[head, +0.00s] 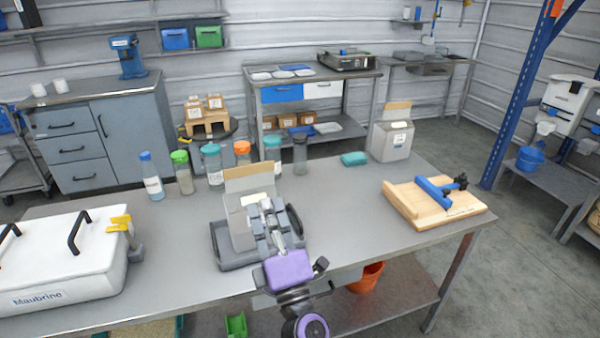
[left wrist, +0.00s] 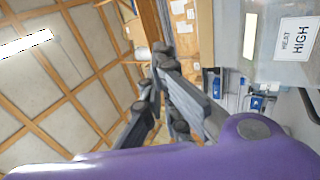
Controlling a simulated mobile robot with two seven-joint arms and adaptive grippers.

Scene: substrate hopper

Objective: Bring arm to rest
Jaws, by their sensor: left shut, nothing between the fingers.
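My left gripper (head: 268,208) is raised over the front middle of the workbench (head: 335,215), on the end of my purple-and-grey arm. Its fingers are shut with nothing between them; they also show in the left wrist view (left wrist: 160,65). In the head view it overlaps an open grey carton (head: 236,212) with a tan flap, which stands in a dark grey tray (head: 232,262). I cannot tell how far apart gripper and carton are. My right gripper is not in view.
A white lidded unit (head: 60,262) fills the bench's left. Several capped bottles (head: 184,177) line the back edge. A teal item (head: 354,159) and another carton (head: 391,142) stand behind. A wooden fixture with blue clamp (head: 435,208) is at right. The bench between tray and fixture is clear.

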